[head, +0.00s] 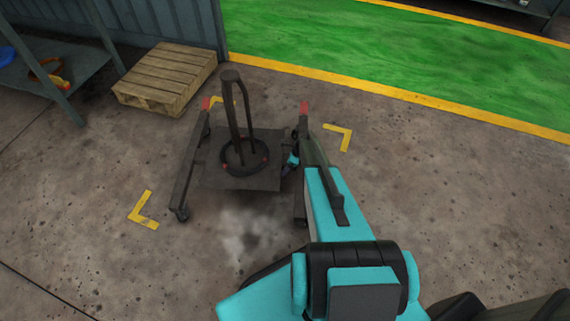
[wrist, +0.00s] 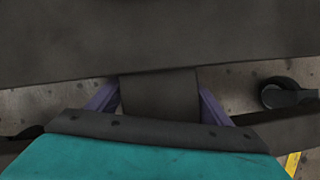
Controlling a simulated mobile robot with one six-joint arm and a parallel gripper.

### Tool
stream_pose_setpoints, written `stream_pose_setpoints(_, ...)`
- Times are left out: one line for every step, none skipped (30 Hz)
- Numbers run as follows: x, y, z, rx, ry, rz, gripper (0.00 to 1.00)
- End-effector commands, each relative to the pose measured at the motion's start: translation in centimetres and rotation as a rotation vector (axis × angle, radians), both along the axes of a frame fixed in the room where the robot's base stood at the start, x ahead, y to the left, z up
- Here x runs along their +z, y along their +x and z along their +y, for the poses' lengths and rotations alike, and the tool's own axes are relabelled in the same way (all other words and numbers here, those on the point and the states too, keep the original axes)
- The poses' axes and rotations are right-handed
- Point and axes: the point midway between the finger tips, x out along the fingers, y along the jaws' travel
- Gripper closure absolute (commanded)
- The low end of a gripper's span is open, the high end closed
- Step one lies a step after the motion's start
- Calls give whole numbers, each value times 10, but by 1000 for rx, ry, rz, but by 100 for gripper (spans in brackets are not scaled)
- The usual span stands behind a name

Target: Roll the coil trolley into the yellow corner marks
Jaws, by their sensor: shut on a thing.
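The coil trolley (head: 255,178) is a dark flat deck with two side rails, red tips at its far ends, and an upright post with a dark coil around its base. Yellow corner marks show on the floor at front left (head: 143,212), far right (head: 341,136) and far left (head: 216,99), the last partly behind the trolley. A fourth is not visible in the head view. The trolley stands among them. My gripper (head: 293,159) is at its right side. In the wrist view, its purple fingers (wrist: 160,90) are shut on a dark trolley part; a caster (wrist: 286,94) shows at right.
A wooden pallet (head: 165,80) lies behind the trolley at left, close to its left rail. A workbench (head: 50,72) stands at far left. A green floor area (head: 390,50) with a yellow border lies behind. The concrete floor left and front of the trolley is clear.

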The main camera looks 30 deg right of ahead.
Motion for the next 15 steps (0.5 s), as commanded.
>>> stream_pose_setpoints(-3, -4, 8, 3, 12, 10, 90)
stream_pose_setpoints(-3, -4, 9, 5, 13, 10, 90)
stream_pose_setpoints(-3, -3, 10, 5, 14, 10, 90)
stream_pose_setpoints(-3, -3, 10, 6, 15, 11, 90)
stream_pose_setpoints(-3, -3, 11, 6, 15, 10, 90)
stream_pose_setpoints(-3, -3, 11, 7, 16, 11, 90)
stream_pose_setpoints(-4, -3, 12, 7, 16, 11, 90)
stream_pose_setpoints(-4, -3, 12, 7, 17, 10, 26)
stream_pose_setpoints(-4, -2, 12, 8, 16, 10, 19)
stream_pose_setpoints(-3, -2, 12, 8, 15, 9, 14)
stream_pose_setpoints(-3, -2, 12, 8, 15, 8, 9)
stream_pose_setpoints(-3, -1, 11, 8, 14, 7, 6)
stream_pose_setpoints(-2, -1, 11, 8, 13, 7, 6)
stream_pose_setpoints(-2, -1, 10, 8, 12, 6, 6)
stream_pose_setpoints(-2, 0, 10, 8, 12, 6, 6)
